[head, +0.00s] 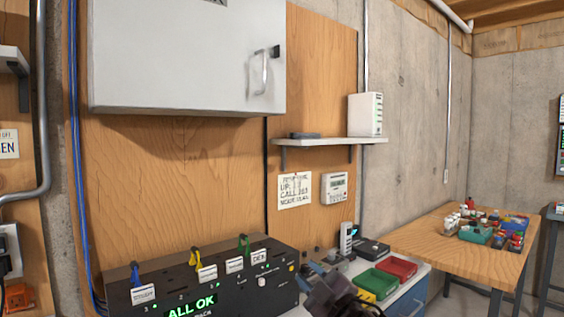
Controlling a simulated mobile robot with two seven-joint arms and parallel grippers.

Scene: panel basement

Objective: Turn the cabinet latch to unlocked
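The grey metal cabinet (180,60) hangs on the wooden panel at the upper left, its door closed. A silver pull handle (263,75) stands out near the door's right edge. A small black piece, which looks like the latch (275,51), sits at the top of the handle; its lock position is too small to read. My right gripper (325,285) is at the bottom centre, well below and right of the cabinet, touching nothing that I can make out. It is dark and cut by the frame's edge; its finger opening is unclear. My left gripper is not in view.
A black box (200,290) with coloured clips and an "ALL OK" display stands below the cabinet. A wall shelf (330,141) holds a white unit (366,114). Red (397,266) and green (379,282) trays lie right of my gripper. A wooden table (450,250) stands farther right.

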